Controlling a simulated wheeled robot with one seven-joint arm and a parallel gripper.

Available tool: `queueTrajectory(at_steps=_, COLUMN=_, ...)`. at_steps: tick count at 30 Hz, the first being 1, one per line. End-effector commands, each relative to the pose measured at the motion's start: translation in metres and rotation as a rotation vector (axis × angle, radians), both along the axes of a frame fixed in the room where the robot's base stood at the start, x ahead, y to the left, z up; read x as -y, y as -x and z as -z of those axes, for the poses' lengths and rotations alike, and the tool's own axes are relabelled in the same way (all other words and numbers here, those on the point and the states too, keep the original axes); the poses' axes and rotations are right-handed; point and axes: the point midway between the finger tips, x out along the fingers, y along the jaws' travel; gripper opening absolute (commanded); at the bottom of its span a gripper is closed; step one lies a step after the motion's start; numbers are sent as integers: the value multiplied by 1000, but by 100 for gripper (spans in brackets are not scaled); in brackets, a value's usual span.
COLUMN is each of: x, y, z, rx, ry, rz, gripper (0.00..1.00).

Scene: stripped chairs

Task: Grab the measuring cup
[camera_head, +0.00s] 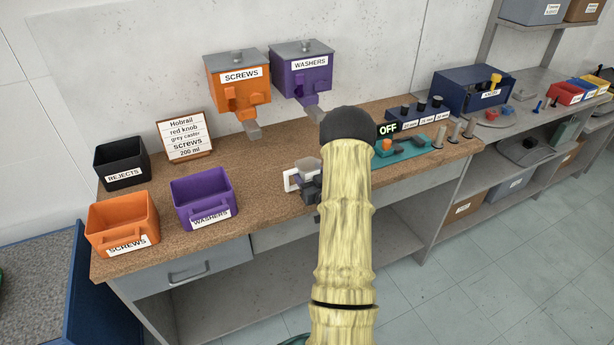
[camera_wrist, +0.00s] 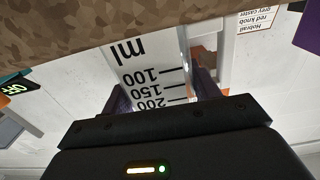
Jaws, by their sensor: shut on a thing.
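The measuring cup is clear, with a white handle (camera_head: 291,181). In the head view it stands at the front edge of the bench, left of my arm. In the wrist view the cup (camera_wrist: 148,55) fills the middle, with black marks "ml", 100, 150 and 200 that read upside down. My gripper (camera_head: 312,190) is at the cup, partly hidden behind my arm. In the wrist view its fingers (camera_wrist: 163,92) are on both sides of the cup, shut on it. Whether the cup's base touches the bench I cannot tell.
Orange (camera_head: 122,223) and purple (camera_head: 203,197) bins stand left on the bench (camera_head: 262,178), with a black rejects bin (camera_head: 121,163) behind. Screws (camera_head: 237,82) and washers (camera_head: 301,70) dispensers hang on the wall. A teal device (camera_head: 408,148) stands right of my arm.

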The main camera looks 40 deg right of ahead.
Motion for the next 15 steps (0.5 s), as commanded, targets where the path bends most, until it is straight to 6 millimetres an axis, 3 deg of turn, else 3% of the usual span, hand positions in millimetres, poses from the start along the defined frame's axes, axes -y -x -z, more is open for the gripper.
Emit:
queueTrajectory(at_steps=5, x=0, y=0, z=-13, rx=2, ry=1, rz=0, gripper=38)
queueTrajectory(at_steps=15, x=0, y=0, z=-68, rx=3, ry=3, rz=0, gripper=38)
